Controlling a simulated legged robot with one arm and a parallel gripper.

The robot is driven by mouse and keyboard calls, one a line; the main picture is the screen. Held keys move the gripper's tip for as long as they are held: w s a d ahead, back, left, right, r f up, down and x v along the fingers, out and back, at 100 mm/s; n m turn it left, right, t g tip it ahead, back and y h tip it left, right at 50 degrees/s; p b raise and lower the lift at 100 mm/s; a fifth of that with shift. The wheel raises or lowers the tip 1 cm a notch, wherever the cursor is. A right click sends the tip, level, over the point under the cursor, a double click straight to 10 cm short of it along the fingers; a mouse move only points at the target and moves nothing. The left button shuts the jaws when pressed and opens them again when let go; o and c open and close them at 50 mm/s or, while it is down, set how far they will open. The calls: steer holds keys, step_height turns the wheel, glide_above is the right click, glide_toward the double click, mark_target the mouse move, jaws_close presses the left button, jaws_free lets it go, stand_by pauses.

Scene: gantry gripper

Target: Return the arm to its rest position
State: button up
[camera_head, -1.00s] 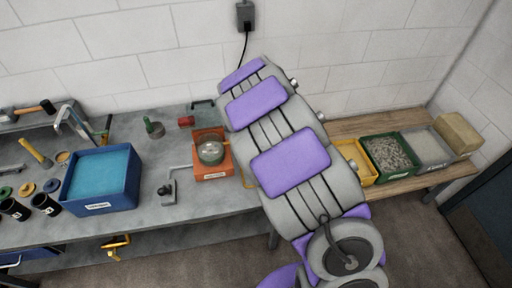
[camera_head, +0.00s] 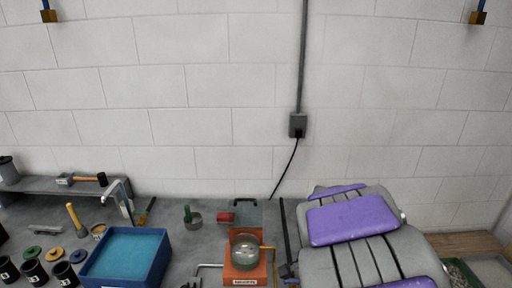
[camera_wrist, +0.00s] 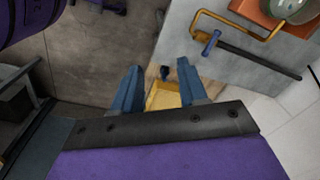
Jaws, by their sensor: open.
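My gripper (camera_wrist: 158,85) shows in the wrist view with its two blue fingers apart and nothing between them. The gripper itself is not visible in the head view.
A power outlet (camera_head: 298,125) is on the wall.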

steer(key=s+f+n+g+b, duration=0.2)
steer(key=s+n+b, duration=0.5)
steer(key=s, duration=1.8)
steer(key=n, duration=0.5)
steer(key=shift+s+g, duration=0.2)
steer(key=shift+g, duration=0.1)
steer(key=shift+a, duration=0.1)
